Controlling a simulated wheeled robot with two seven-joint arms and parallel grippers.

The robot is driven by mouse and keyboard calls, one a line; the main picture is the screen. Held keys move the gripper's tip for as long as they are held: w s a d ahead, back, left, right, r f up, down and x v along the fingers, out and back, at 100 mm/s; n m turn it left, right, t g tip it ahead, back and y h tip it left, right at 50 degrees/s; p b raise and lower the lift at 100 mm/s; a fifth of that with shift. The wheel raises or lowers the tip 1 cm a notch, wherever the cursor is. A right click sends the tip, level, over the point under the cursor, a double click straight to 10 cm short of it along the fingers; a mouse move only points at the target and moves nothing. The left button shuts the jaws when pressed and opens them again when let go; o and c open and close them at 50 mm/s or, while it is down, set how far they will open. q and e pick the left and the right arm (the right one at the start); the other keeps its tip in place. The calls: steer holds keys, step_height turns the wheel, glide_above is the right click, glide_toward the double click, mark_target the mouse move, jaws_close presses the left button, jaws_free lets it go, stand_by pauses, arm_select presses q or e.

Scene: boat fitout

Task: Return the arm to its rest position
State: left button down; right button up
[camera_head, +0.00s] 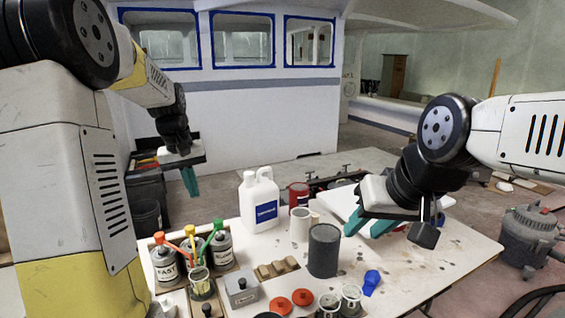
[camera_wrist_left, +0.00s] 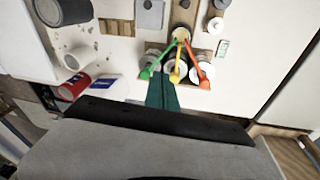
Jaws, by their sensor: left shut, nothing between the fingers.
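My left gripper (camera_head: 190,181) hangs above the floor behind the table's left end, with its teal fingers together and nothing between them. The shut fingers also show in the left wrist view (camera_wrist_left: 162,90), pointing toward the row of cans with coloured-handled tools. My right gripper (camera_head: 369,226) is over the right part of the white table (camera_head: 455,247), tilted down, its teal fingers apart and no object visible between them. Whether its fingertips touch anything on the table cannot be told.
The table holds a white jug (camera_head: 259,203), a dark grey cylinder (camera_head: 324,250), a red can (camera_head: 298,194), labelled cans (camera_head: 166,266) with coloured tools, a grey box (camera_head: 241,289) and a blue item (camera_head: 371,282). A grey machine (camera_head: 528,238) stands at right. A white cabin wall (camera_head: 240,120) rises behind.

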arm_select(q)
steer(key=s+d+r+m+t, duration=0.1)
steer(key=s+d, duration=0.2)
steer(key=s, duration=0.5)
steer(key=s+d+r+m+t+h, duration=0.1)
steer(key=s+d, duration=0.3)
steer(key=s, duration=0.4)
steer(key=s+d+r+m+t, duration=0.2)
steer(key=s+d, duration=0.1)
steer(key=s, duration=0.5)
steer(key=shift+d+r, duration=0.35)
steer(key=shift+w, duration=0.1)
